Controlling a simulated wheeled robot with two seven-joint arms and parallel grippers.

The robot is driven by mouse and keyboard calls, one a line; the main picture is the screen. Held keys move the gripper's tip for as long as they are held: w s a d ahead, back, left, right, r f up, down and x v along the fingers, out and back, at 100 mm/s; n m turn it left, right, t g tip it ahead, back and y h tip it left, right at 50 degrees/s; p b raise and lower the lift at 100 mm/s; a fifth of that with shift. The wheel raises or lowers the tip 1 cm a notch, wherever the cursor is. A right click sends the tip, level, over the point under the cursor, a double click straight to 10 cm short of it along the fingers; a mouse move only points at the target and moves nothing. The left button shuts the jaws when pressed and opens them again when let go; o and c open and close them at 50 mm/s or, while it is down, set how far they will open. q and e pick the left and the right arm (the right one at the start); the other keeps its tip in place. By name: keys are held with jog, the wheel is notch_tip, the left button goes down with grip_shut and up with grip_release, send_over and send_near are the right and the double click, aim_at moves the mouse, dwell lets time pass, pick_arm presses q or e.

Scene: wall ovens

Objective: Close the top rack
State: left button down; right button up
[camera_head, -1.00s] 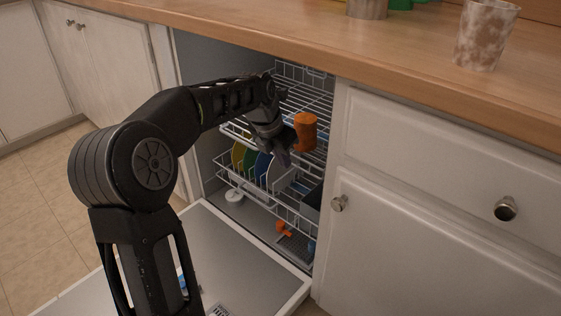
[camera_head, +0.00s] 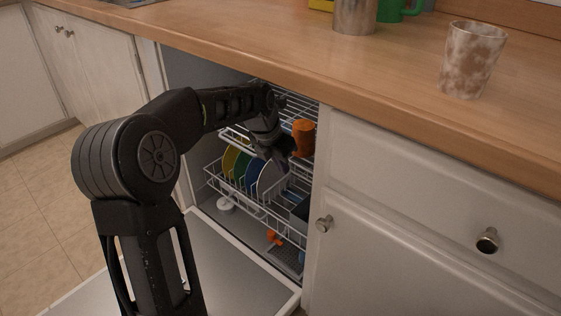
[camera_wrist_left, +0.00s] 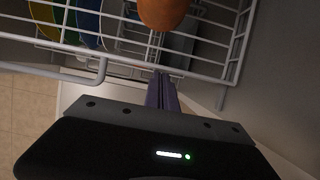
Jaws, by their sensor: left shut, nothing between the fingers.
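The dishwasher's top rack (camera_head: 238,138) is a white wire rack under the counter, mostly inside the cavity. An orange cup (camera_head: 304,137) stands on it at its right side. My left gripper (camera_head: 279,158) is at the front of the top rack, just left of the cup, shut and empty. In the left wrist view the shut fingers (camera_wrist_left: 161,90) point at the front wires of a white rack (camera_wrist_left: 215,75), with an orange object (camera_wrist_left: 163,12) beyond. Whether the fingertips touch the wire I cannot tell. My right gripper does not show.
The lower rack (camera_head: 262,214) holds several colored plates (camera_head: 246,170). The dishwasher door (camera_head: 225,270) is folded down open. A cabinet with a knob (camera_head: 324,223) stands right of the opening.

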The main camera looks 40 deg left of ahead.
pick_arm(q)
jog(key=shift+w+r, duration=0.2)
jog(key=shift+w, duration=0.1)
jog(key=s+a+p, duration=0.1)
jog(key=s+p, duration=0.3)
jog(key=s, duration=0.9)
jog(key=shift+r, duration=0.35)
jog(key=shift+a, duration=0.1)
